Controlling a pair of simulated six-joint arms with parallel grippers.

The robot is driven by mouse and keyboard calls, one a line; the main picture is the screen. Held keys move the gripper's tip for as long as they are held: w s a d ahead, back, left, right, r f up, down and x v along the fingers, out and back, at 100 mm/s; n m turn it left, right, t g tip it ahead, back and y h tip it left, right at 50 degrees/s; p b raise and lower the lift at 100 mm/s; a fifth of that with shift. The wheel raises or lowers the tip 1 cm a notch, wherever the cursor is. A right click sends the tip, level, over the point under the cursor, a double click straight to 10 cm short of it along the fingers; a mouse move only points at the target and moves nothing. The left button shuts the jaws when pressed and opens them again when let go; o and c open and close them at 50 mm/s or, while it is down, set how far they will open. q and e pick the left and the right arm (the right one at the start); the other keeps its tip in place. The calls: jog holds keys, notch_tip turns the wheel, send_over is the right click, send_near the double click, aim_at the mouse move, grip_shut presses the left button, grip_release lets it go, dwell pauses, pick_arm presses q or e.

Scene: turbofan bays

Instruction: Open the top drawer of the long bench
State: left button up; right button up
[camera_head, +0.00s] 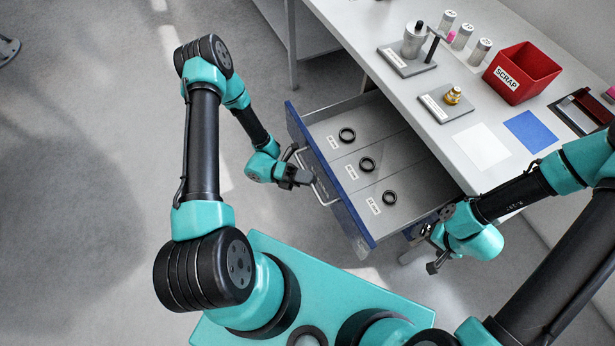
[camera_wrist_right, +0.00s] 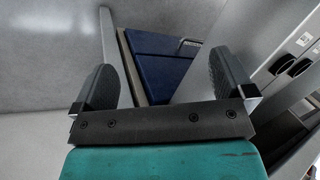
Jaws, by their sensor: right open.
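The top drawer (camera_head: 352,214) of the long bench (camera_head: 350,25) stands pulled well out, with a blue front and a grey inside. Three dark rings lie in it, each beside a white label. My right gripper (camera_head: 425,250) is open and empty beside the drawer's near right side. In the right wrist view its fingers (camera_wrist_right: 165,78) are apart, with a blue panel (camera_wrist_right: 160,62) beyond them.
The bench top carries a red SCRAP bin (camera_head: 522,73), a metal canister (camera_head: 414,40) on a plate, a brass part (camera_head: 453,95) on another plate, several small cylinders, a white sheet (camera_head: 481,146) and a blue sheet (camera_head: 531,131). The floor left of the drawer is clear.

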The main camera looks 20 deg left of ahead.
pick_arm(q)
jog(key=shift+o, duration=1.4)
jog(key=v, duration=1.7)
jog(key=shift+a, duration=0.2)
jog(key=shift+d, duration=0.1)
jog(key=x, duration=1.5)
jog(key=shift+d, duration=0.15)
jog(key=v, duration=1.2)
jog(key=shift+a, duration=0.4)
